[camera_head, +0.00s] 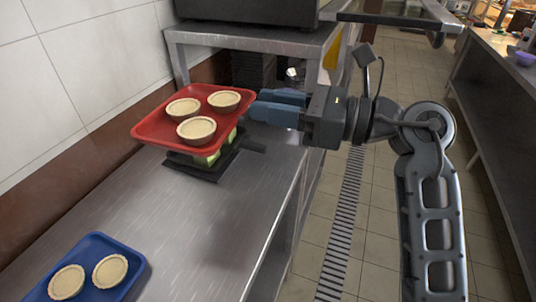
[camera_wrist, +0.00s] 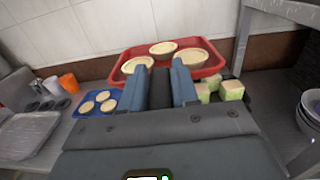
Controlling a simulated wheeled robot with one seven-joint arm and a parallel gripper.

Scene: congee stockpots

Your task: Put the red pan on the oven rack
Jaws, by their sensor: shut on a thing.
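The red pan (camera_head: 152,130) is a shallow red tray with three pale tarts on it. It is held above the metal counter at the back left, tilted slightly in the head view. My gripper (camera_head: 262,103) is shut on its right edge. In the wrist view the red pan (camera_wrist: 211,66) lies beyond the two blue-grey fingers of my gripper (camera_wrist: 163,75), which cover part of its near edge. A dark appliance (camera_head: 250,10) stands on a metal shelf at the back; only its lower part shows. I cannot make out an oven rack for certain.
Below the pan, a black tray (camera_head: 208,172) holds pale green cubes (camera_wrist: 231,90). A blue tray (camera_head: 128,262) with tarts sits at the counter's near left. The metal counter (camera_head: 190,235) between them is bare. The shelf's leg (camera_wrist: 242,40) stands close on the right.

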